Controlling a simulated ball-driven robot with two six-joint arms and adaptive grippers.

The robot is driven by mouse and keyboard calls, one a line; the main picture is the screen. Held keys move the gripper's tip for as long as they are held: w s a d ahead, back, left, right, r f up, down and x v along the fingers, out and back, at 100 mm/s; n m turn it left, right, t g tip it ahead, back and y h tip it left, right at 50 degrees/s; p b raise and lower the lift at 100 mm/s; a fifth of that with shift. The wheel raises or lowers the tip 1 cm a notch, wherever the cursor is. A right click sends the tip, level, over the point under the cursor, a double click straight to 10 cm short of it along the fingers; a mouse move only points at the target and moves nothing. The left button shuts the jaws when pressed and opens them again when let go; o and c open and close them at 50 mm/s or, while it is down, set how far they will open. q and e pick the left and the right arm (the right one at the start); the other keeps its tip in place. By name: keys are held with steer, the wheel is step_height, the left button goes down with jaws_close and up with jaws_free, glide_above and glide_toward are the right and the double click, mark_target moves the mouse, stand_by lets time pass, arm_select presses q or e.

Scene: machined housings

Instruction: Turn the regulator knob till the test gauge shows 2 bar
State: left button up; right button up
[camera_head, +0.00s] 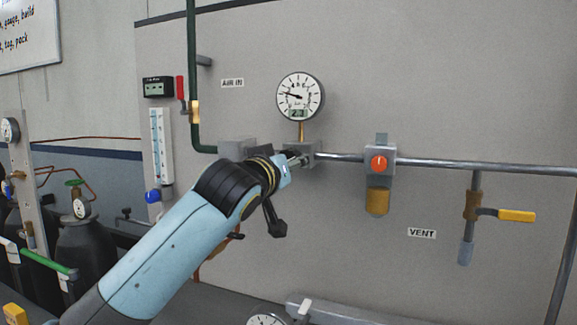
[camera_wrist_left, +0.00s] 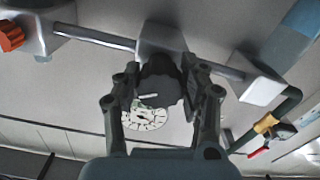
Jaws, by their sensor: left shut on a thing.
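The test gauge (camera_head: 300,96) is a round white dial above the pipe in the head view. Its needle points left and slightly up; its small digital window is too small to read surely. The regulator's grey block (camera_head: 303,150) sits on the pipe below it. My left gripper (camera_head: 294,160) is at the front of this block, mostly hidden by my own wrist. In the left wrist view my left gripper (camera_wrist_left: 162,98) has its fingers around the dark regulator knob (camera_wrist_left: 160,85), which has a pale mark. The gauge dial (camera_wrist_left: 145,118) shows partly behind it.
Right along the pipe are a block with an orange knob (camera_head: 379,163) and a yellow-handled vent valve (camera_head: 515,215). A red-handled valve (camera_head: 181,88) is on the green pipe at left. Dark gas cylinders (camera_head: 88,245) stand at the far left.

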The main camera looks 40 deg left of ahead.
stand_by(0.4)
arm_select(q)
steer(key=o, duration=1.2)
steer(key=shift+f, duration=0.1)
steer(key=v, duration=1.2)
